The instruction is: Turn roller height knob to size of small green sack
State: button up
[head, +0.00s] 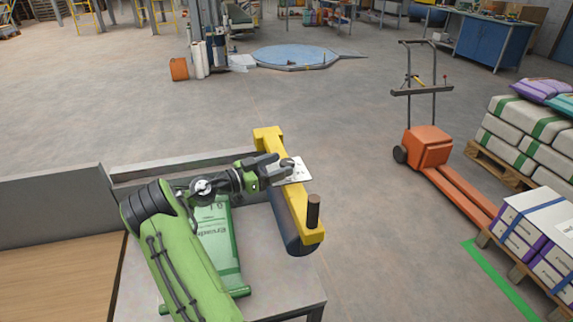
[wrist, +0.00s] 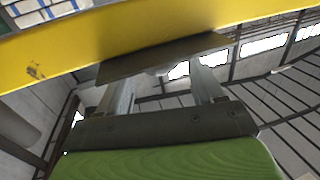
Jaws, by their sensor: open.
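The yellow bar (head: 298,205) spans the roller, with a pale dial plate (head: 297,172) on it. A small grey knob (head: 287,163) seems to sit on this plate, partly hidden by my gripper (head: 277,169). In the wrist view my gripper (wrist: 162,88) is open, with its two fingers apart just under the dark edge of the plate (wrist: 165,58). I cannot tell whether the fingers touch the knob. The green sack (head: 219,245) lies flat on the table left of the bar, partly covered by my arm.
A grey metal table (head: 285,298) carries the sack. An orange pallet jack (head: 430,148) and stacked sacks (head: 515,135) stand at right.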

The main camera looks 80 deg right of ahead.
aim_at(281, 165)
jog(key=x, duration=0.3)
jog(key=shift+s+d, duration=0.2)
jog(key=c, duration=0.9)
